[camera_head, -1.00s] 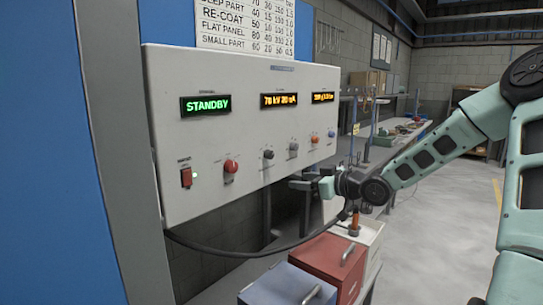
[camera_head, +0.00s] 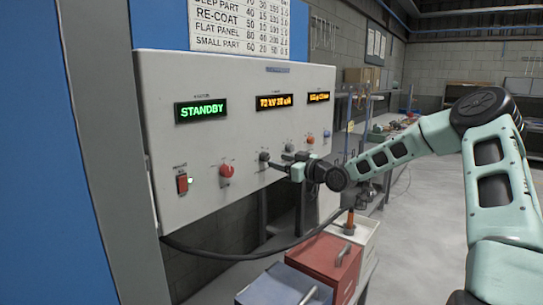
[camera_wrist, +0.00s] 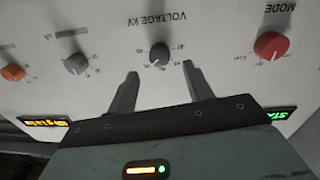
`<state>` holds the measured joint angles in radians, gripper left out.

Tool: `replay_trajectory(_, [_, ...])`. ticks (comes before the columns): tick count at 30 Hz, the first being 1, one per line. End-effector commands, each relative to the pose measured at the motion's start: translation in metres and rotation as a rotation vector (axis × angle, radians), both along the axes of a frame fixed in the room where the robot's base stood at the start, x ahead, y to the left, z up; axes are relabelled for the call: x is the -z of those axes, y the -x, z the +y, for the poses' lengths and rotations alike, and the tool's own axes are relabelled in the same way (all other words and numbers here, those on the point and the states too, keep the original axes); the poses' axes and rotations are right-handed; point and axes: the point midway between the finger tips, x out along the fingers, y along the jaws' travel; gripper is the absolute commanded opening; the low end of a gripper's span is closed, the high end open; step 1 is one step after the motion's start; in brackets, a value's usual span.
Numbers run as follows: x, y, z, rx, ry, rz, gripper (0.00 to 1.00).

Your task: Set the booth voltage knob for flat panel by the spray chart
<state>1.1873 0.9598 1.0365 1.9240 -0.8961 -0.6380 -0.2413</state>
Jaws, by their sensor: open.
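The grey control panel (camera_head: 225,190) carries the dark voltage knob (camera_head: 264,157). In the wrist view the knob (camera_wrist: 160,54) sits under inverted "VOLTAGE KV" lettering, just beyond and roughly between my fingertips. My gripper (camera_head: 282,162) is open and empty, close to the panel; in the wrist view its two fingers (camera_wrist: 161,74) stand apart, with no clear contact on the knob. The spray chart (camera_head: 243,28) hangs above the panel; its flat panel row seems to start with 80. The amber display (camera_head: 274,102) seems to read about 70 kV. The knob's exact setting is too small to tell.
The red mode knob (camera_wrist: 271,45) is to one side of the voltage knob, a grey knob (camera_wrist: 75,63) and an orange one (camera_wrist: 13,72) to the other. A green STANDBY display (camera_head: 201,111) is lit.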

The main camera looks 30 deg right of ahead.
Motion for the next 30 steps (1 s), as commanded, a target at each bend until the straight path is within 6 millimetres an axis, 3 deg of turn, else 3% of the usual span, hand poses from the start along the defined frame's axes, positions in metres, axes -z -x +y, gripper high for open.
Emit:
replay_trajectory(3, [-0.002, -0.020, 0.008, -0.002, -0.001, 0.000, 0.51])
replay_trajectory(9, [-0.001, -0.040, 0.013, 0.000, -0.001, 0.000, 0.51])
replay_trajectory(20, [0.000, -0.045, 0.013, 0.001, 0.001, 0.001, 0.51])
replay_trajectory(25, [0.000, -0.045, 0.014, 0.001, 0.001, 0.001, 0.09])
replay_trajectory(30, [0.000, -0.044, 0.014, 0.000, -0.001, 0.001, 0.06])
